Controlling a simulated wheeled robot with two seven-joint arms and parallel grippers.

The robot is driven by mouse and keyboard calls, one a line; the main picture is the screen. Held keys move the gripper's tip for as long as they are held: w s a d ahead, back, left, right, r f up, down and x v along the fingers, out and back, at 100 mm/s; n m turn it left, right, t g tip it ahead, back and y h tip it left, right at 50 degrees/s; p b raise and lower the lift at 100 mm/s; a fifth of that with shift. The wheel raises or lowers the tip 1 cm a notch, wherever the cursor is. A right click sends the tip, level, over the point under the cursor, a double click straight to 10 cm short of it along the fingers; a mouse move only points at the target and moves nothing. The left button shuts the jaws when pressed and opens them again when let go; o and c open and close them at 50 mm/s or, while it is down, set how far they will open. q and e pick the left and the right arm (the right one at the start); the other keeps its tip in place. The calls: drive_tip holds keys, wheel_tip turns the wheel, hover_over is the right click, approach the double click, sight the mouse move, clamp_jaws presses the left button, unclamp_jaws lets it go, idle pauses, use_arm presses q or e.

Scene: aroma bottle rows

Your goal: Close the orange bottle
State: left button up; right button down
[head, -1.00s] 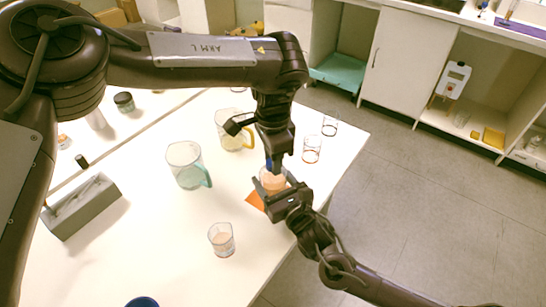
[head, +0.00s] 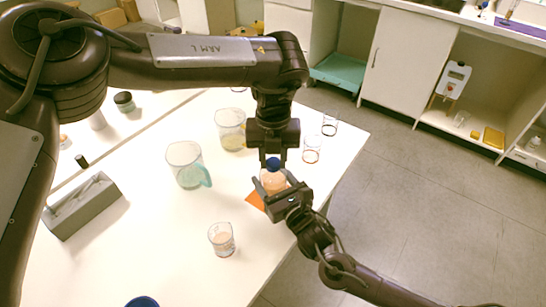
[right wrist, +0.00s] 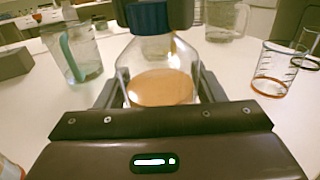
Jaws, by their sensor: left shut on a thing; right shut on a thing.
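The orange bottle (head: 273,183) is clear glass with orange contents and stands upright over an orange mat (head: 256,200). It also shows in the right wrist view (right wrist: 160,85). My right gripper (head: 272,190) is shut on its body from the front. A blue cap (head: 273,163) sits at the bottle's mouth; in the right wrist view the cap (right wrist: 148,18) is over the neck. Whether it is fully seated I cannot tell. My left gripper (head: 273,157) points down from above and is shut on the cap.
A teal-handled jug (head: 185,165), a yellow-handled jug (head: 231,130) and a small beaker (head: 221,240) stand on the white table. Two glasses (head: 312,149) stand near the right edge. A grey caddy (head: 82,205) is at the left.

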use_arm(q)
drive_tip(key=o, duration=1.2)
drive_tip(key=shift+r, duration=0.1)
wheel_tip(320, 180, up, 12)
drive_tip(key=shift+f, duration=0.1)
use_arm(e)
drive_tip(key=shift+c, duration=1.3)
unclamp_jaws()
use_arm(q)
drive_tip(key=shift+f, duration=0.15)
use_arm(e)
drive_tip(key=shift+v, duration=3.9)
